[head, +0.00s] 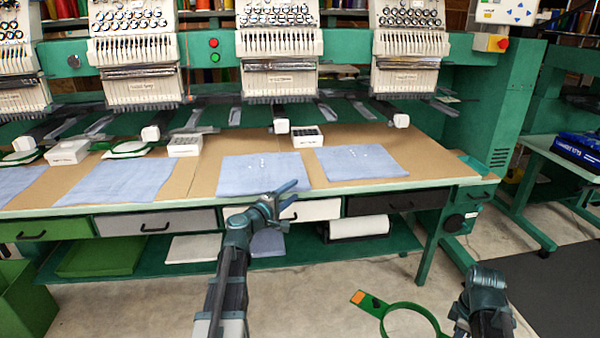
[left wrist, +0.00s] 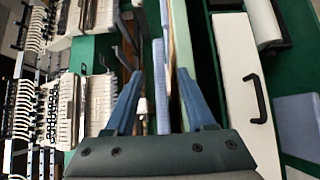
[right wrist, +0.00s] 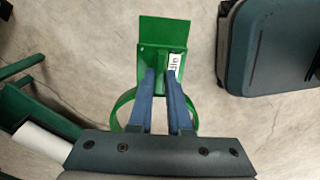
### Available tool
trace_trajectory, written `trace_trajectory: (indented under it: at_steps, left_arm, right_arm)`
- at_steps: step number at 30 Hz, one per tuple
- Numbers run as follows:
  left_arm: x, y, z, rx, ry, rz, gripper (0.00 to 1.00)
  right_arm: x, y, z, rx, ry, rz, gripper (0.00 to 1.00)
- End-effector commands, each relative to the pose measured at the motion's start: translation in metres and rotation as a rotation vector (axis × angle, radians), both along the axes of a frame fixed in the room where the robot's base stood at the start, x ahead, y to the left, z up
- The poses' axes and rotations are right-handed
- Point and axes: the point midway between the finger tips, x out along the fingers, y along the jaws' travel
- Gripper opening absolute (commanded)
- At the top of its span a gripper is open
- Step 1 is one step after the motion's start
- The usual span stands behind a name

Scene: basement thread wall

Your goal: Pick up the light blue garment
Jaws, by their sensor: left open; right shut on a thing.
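Several light blue garments lie flat on the brown tabletop. One garment (head: 250,174) is just behind my left gripper (head: 285,196), another (head: 358,163) lies to its right, and a wider one (head: 122,181) to its left. My left gripper is open at the table's front edge. In the left wrist view a thin light blue edge (left wrist: 159,85) shows between its open fingers (left wrist: 160,80); I cannot tell whether they touch it. My right gripper (right wrist: 160,75) is shut on a green hoop (right wrist: 121,108), which also shows in the head view (head: 385,328), low in front of the table.
Embroidery machine heads (head: 280,60) hang over the back of the table (head: 225,150). White boxes (head: 307,137) stand behind the garments. Drawers (head: 400,201) with black handles line the front. A green bin (head: 25,300) stands at lower left. The floor in front is mostly clear.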

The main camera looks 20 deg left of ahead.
Motion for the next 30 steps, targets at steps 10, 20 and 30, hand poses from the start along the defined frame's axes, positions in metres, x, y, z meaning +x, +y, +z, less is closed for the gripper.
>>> trace_trajectory:
  at_steps: [10, 20, 30]
  left_arm:
    - [0.0090, -0.0023, 0.0000, 0.000, 0.000, 0.000, 0.46]
    - [0.0088, -0.0022, 0.0000, 0.000, 0.000, 0.000, 0.00]
    - [0.0089, -0.0021, 0.0001, 0.001, 0.000, 0.000, 0.00]
  right_arm:
    - [0.0000, 0.0000, 0.0000, 0.000, 0.000, 0.000, 0.00]
    - [0.0000, 0.0000, 0.0000, 0.000, 0.000, 0.000, 0.00]
    - [0.0000, 0.0000, 0.0001, 0.000, 0.000, 0.000, 0.00]
